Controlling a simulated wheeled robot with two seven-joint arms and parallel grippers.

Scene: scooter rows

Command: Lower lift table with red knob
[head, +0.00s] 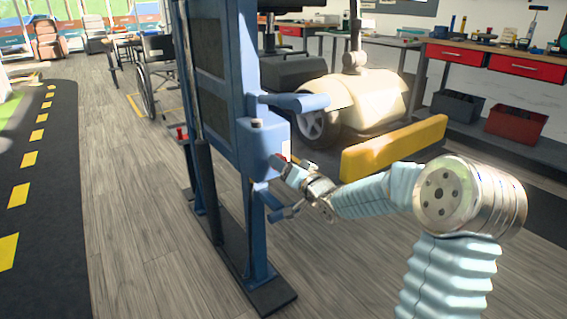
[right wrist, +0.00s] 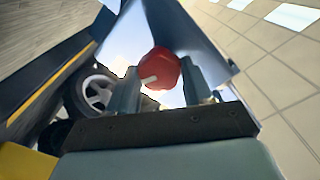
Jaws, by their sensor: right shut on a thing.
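The lift is a tall blue column (head: 212,75) in the middle of the head view, with blue arms (head: 297,102) reaching right. My right gripper (head: 277,162) is at the column's right side, beside a small pale plate, and hides what it holds there. In the right wrist view a red knob (right wrist: 160,66) with a white mark sits between the two fingers (right wrist: 160,88), which are shut on it. A small red piece (head: 181,133) also shows on the column's left side. My left gripper is out of view.
A cream scooter (head: 375,92) stands behind the column, with a yellow bar (head: 395,148) in front of it. Workbenches with red drawers (head: 525,66) and bins (head: 515,124) line the right wall. A wheelchair (head: 152,75) stands behind left. Wooden floor (head: 130,200) left of the lift is clear.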

